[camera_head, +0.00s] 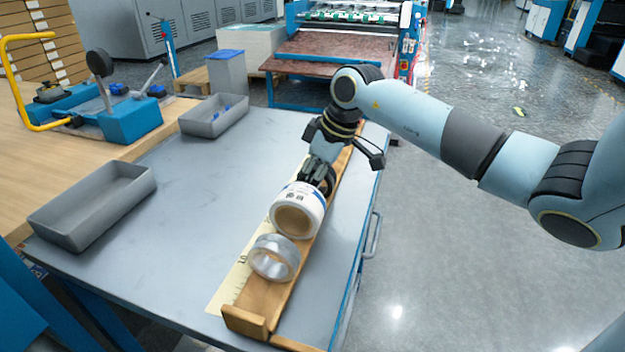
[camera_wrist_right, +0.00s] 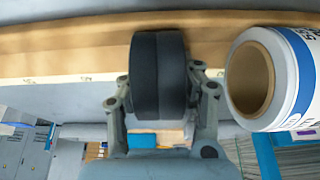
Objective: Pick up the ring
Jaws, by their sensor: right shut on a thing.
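A black ring-like piece (camera_wrist_right: 158,75) sits between the fingers of my right gripper (camera_wrist_right: 160,108) in the right wrist view, seen edge-on. In the head view my right gripper (camera_head: 321,168) points down at the wooden trough (camera_head: 262,300), and the dark round edge of the piece (camera_head: 327,182) shows there, partly hidden by a white roll. The gripper is shut on this piece. I cannot tell whether it still touches the trough. The white roll with a brown core (camera_head: 297,209) lies just in front, and a clear roll (camera_head: 275,258) lies nearer still. My left gripper is not in view.
The trough runs along the right side of the grey table (camera_head: 190,215). Two grey trays (camera_head: 95,205) (camera_head: 214,115) stand at the left and back. The table's middle is clear. A blue tool (camera_head: 130,120) sits on the wooden bench at left.

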